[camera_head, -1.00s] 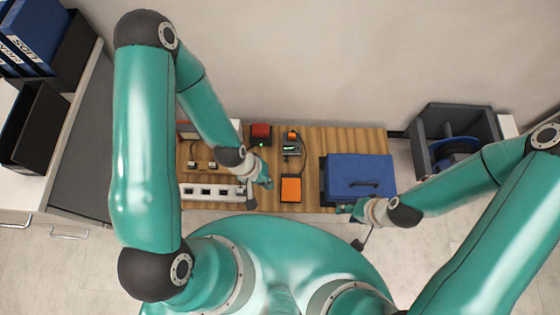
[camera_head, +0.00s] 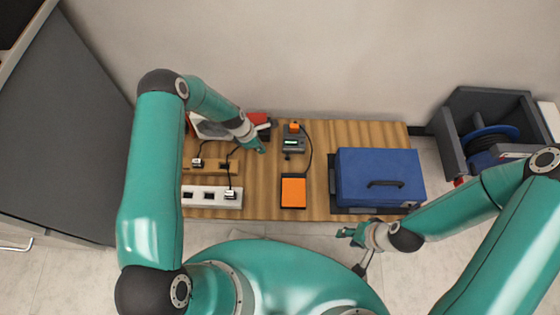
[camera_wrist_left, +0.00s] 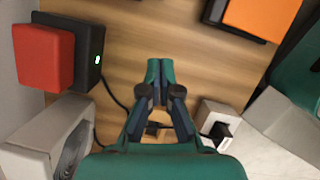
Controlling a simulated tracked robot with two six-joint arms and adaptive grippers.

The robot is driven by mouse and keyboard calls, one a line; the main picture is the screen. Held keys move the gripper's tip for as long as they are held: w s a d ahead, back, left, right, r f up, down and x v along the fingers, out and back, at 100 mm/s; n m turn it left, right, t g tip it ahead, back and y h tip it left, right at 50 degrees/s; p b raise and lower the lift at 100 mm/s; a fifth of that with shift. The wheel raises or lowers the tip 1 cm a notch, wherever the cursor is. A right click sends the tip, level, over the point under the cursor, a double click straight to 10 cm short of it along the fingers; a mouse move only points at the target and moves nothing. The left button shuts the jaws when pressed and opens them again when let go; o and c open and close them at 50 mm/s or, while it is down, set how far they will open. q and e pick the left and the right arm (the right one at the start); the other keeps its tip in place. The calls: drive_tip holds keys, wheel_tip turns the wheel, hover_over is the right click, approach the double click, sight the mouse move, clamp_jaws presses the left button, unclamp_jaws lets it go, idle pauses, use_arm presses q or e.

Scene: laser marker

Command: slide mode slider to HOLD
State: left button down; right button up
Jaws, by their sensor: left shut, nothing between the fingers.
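My left gripper (camera_head: 262,149) is shut and empty over the wooden bench, left of a small grey device (camera_head: 293,144) with a lit display and an orange top. In the left wrist view its closed fingertips (camera_wrist_left: 160,67) point at bare wood and touch no object. I cannot make out the mode slider or its HOLD mark in either view. My right gripper (camera_head: 345,234) hangs in front of the bench, near the blue case; its fingers are too small to judge.
An orange pad (camera_head: 293,191) lies in front of the device. A red-topped black box (camera_wrist_left: 42,58) with a green light stands beside my left gripper. A white socket strip (camera_head: 210,196) lies front left. A blue case (camera_head: 378,176) sits on the right. Cables cross the wood.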

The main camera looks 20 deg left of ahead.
use_arm(q)
drive_tip(key=shift+f, duration=0.1)
drive_tip(key=b, duration=0.4)
approach(283, 161)
drive_tip(key=f, duration=0.1)
drive_tip(key=a+f, duration=0.1)
drive_tip(key=f, duration=0.1)
drive_tip(key=s+a+f, duration=0.1)
drive_tip(key=f, duration=0.1)
drive_tip(key=shift+f, duration=0.2)
drive_tip(key=d, duration=0.1)
drive_tip(key=w+d, duration=0.1)
drive_tip(key=b, duration=0.1)
drive_tip(key=shift+w+d+f, duration=0.25)
drive_tip(key=shift+d+f, duration=0.05)
drive_tip(key=shift+d, duration=0.1)
drive_tip(key=shift+w+d, duration=0.25)
drive_tip(key=shift+d, duration=0.15)
use_arm(e)
wheel_tip(283, 161, down, 5)
